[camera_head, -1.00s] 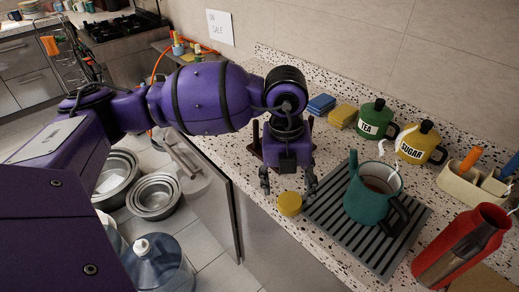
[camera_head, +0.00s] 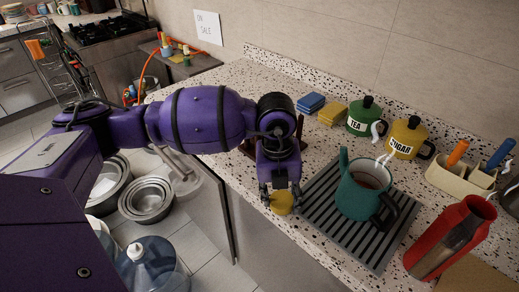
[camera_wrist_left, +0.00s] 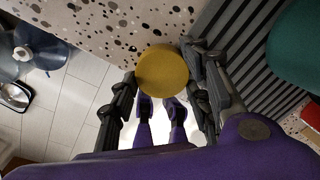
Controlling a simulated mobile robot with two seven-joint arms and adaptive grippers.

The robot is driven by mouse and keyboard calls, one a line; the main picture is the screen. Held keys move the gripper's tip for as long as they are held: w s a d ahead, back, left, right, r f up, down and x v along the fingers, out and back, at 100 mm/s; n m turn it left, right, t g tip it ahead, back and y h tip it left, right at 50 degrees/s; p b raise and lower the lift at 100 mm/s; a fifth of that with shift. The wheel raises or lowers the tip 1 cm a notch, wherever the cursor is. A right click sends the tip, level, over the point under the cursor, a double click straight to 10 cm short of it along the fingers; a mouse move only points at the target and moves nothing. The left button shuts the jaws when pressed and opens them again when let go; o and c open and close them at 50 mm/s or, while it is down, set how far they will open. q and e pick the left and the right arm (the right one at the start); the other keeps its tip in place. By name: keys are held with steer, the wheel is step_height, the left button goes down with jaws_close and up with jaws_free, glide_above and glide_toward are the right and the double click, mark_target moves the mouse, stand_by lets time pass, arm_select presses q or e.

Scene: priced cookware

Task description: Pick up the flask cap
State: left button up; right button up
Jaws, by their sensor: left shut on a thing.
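The flask cap, which seems to be the round yellow disc (camera_head: 281,205), is at the counter's front edge, left of the ribbed grey mat. My left gripper (camera_head: 281,193) points down over it and is shut on it. In the left wrist view, the yellow cap (camera_wrist_left: 164,71) lies between the two dark fingers of my left gripper (camera_wrist_left: 160,80), one on each side. I cannot tell whether the cap touches the counter. An open red flask (camera_head: 450,238) leans at the right. My right gripper is not in view.
A teal pot (camera_head: 358,193) stands on the ribbed mat (camera_head: 322,220), close to the gripper's right. Tea (camera_head: 362,118) and sugar (camera_head: 405,140) canisters, sponges (camera_head: 331,112) and a cream holder (camera_head: 455,180) stand behind. The counter edge drops to the floor, with metal bowls (camera_head: 147,201).

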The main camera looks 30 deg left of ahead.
mark_target(282, 199)
arm_select(q)
steer(key=shift+w+r, duration=0.1)
steer(key=shift+r, duration=0.4)
step_height(282, 199, up, 2)
steer(key=shift+r, duration=0.1)
steer(key=s+d+r, duration=0.6)
steer(key=s+r, duration=0.4)
steer(key=s, duration=0.2)
steer(key=shift+s, duration=0.4)
steer(key=shift+p, duration=0.3)
